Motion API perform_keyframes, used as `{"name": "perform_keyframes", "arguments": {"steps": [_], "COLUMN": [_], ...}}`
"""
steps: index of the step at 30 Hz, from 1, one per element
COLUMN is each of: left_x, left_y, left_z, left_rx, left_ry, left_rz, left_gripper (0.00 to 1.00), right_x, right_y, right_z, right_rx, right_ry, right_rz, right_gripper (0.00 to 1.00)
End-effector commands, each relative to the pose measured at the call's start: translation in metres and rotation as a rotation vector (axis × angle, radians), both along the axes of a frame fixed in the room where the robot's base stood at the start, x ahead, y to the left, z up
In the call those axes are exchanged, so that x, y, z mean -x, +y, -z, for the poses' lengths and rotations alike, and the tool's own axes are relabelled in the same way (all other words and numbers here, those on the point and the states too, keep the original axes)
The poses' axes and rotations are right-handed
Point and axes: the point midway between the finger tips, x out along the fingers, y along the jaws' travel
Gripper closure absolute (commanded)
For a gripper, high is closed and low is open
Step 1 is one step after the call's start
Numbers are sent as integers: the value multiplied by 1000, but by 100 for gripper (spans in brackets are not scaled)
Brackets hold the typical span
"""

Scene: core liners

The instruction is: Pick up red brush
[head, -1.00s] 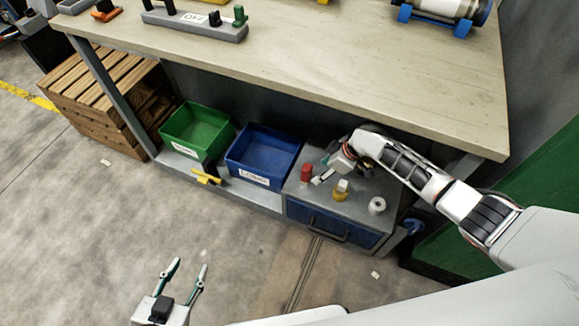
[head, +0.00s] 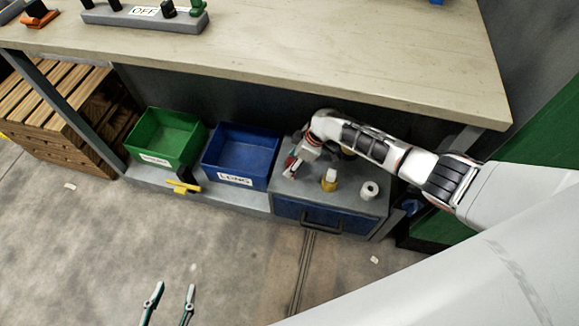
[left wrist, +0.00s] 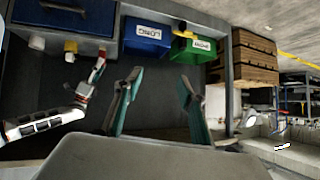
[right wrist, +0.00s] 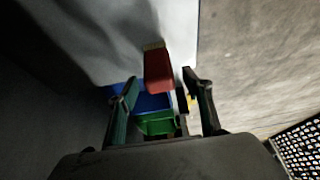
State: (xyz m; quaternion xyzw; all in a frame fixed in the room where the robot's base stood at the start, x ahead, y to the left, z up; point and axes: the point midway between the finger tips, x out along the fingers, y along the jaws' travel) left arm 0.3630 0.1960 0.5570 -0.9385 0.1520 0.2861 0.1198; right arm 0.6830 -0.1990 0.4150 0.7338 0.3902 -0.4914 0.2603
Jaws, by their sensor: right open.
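The red brush (right wrist: 158,72) shows in the right wrist view as a red block with a tan end, standing on the grey cabinet top. My right gripper (right wrist: 160,82) is open, with its fingers on either side of the brush in that view; I cannot tell whether they touch it. In the head view my right gripper (head: 290,166) is low over the left part of the cabinet top and mostly hides the brush. My left gripper (head: 170,292) is open and empty above the floor, and its fingers also show in the left wrist view (left wrist: 158,82).
A yellow bottle (head: 329,181) and a white roll (head: 369,190) stand on the cabinet top (head: 303,190). A blue bin (head: 237,182) and a green bin (head: 150,160) stand to the left. A yellow tool (head: 183,187) lies before the bins.

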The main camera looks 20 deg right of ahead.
Motion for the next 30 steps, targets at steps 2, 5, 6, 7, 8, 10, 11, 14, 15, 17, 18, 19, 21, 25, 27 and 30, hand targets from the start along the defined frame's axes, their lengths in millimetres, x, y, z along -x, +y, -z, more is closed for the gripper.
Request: {"name": "perform_keyframes", "arguments": {"steps": [2,5,6,7,8,10,11,14,15,17,18,19,21,25,27,30], "left_x": [-1,-7,-8,-9,-10,-10,-10,-9,-9,-8,-8,-7,-6,-6,-8,-11], "left_y": [-4,-7,-8,-8,-9,-9,-9,-8,-8,-8,-7,-7,-6,-5,-3,2], "left_z": [-1,-10,-11,-12,-12,-12,-12,-11,-10,-9,-9,-8,-7,-12,-17,-23], "left_rx": [11,19,20,21,22,21,21,20,20,19,18,18,16,14,9,-5], "left_ry": [-4,-22,-26,-28,-30,-31,-31,-28,-27,-24,-22,-21,-19,-23,-31,-40], "left_rz": [3,6,6,6,7,7,7,7,7,6,6,6,5,3,2,0], "left_gripper": [60,60,60,60,60,60,60,60,60,60,60,60,60,60,60,60], "right_x": [1,-2,-3,-3,-3,-3,-3,-2,-2,-2,-2,-2,-2,-3,-5,-8], "right_y": [2,3,3,3,3,2,2,2,2,2,2,2,2,2,2,2], "right_z": [11,7,6,5,5,5,5,5,6,6,6,6,6,-3,-15,-38], "right_rx": [-1,-1,-1,-1,-1,0,0,0,0,0,0,0,1,1,1,0], "right_ry": [6,-1,-2,-3,-3,-3,-3,-2,-1,-1,-1,-1,-1,-5,-9,-16], "right_rz": [0,0,0,1,1,0,0,1,0,0,0,0,0,0,-1,0], "right_gripper": [50,50,50,50,50,66,73,91,91,92,92,92,92,92,92,92]}}
